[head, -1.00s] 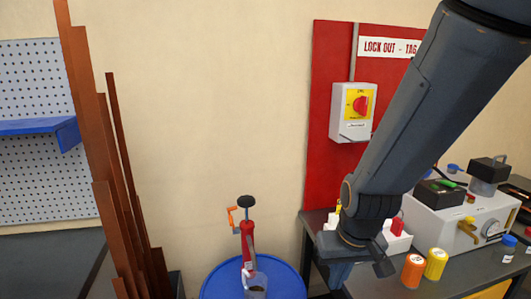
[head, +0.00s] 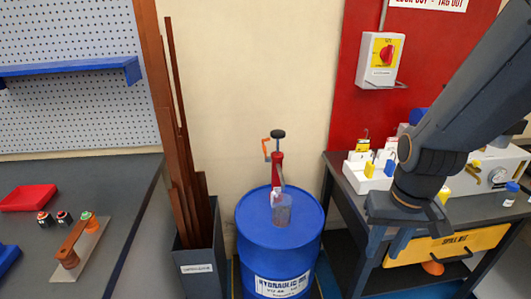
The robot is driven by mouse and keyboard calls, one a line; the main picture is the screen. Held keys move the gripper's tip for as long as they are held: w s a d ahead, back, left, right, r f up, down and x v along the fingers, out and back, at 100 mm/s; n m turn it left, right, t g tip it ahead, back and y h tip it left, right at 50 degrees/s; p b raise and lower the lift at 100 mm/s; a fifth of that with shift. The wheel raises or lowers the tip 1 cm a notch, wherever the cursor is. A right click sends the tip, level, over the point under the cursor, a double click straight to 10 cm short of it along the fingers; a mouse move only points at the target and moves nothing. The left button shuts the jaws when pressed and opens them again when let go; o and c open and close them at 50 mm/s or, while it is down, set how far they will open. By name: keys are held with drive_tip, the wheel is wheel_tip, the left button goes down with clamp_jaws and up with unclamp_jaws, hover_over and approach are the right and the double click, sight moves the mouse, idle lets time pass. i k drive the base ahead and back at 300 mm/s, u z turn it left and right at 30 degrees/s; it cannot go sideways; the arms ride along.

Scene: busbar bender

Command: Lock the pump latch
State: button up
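A red hand pump (head: 277,172) with a black knob on top stands upright on a blue drum (head: 250,222). An orange latch lever (head: 266,147) sticks out at the pump's upper left; whether it is locked is too small to tell. A clear cup (head: 282,208) stands on the drum by the pump's spout. My gripper (head: 395,245) hangs to the right of the drum, in front of the side table, apart from the pump. Its fingers are seen only partly, and I cannot tell whether they are open.
Copper bars (head: 178,150) stand in a dark bin (head: 200,250) left of the drum. The side table (head: 345,180) at right carries a white tray (head: 368,178) and a grey machine. A left bench (head: 120,190) holds a red tray (head: 27,198).

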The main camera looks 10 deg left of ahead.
sight(264, 148)
drive_tip(key=z, duration=1.25)
drive_tip(key=k, duration=0.8)
drive_tip(key=u, duration=1.2)
drive_tip(key=i, duration=1)
